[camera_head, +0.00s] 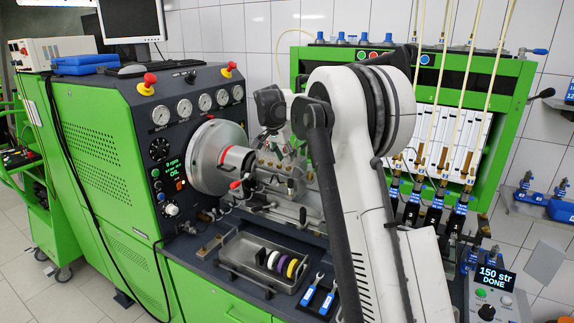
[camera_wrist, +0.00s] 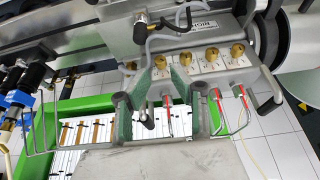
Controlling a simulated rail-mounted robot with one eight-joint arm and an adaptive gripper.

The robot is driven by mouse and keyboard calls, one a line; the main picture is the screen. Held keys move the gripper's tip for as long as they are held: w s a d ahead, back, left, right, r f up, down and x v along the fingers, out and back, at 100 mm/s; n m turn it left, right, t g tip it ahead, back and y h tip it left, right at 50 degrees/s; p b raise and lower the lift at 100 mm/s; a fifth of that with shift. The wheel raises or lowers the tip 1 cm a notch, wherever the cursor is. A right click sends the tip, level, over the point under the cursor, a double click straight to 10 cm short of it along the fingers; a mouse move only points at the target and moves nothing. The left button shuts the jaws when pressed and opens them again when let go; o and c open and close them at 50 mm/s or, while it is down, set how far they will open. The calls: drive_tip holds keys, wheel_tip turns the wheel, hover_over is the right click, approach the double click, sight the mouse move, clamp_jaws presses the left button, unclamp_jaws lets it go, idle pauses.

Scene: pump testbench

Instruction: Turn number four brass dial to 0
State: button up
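A row of brass dials sits on a light block in the wrist view. The leftmost dial (camera_wrist: 164,66) is partly hidden by my gripper (camera_wrist: 166,72). Further right are a second dial (camera_wrist: 185,59), a third dial (camera_wrist: 211,54) and the rightmost dial (camera_wrist: 237,49). I cannot read the dial numbers or settings. My gripper's two greenish fingers stand apart, with the tips on either side of the leftmost dial; contact is unclear.
A display (camera_head: 491,279) reads "150 str DONE".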

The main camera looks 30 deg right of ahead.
sight(288, 168)
drive_tip(key=shift+p+x, duration=0.35)
drive_tip(key=shift+x, duration=2.05)
clamp_jaws()
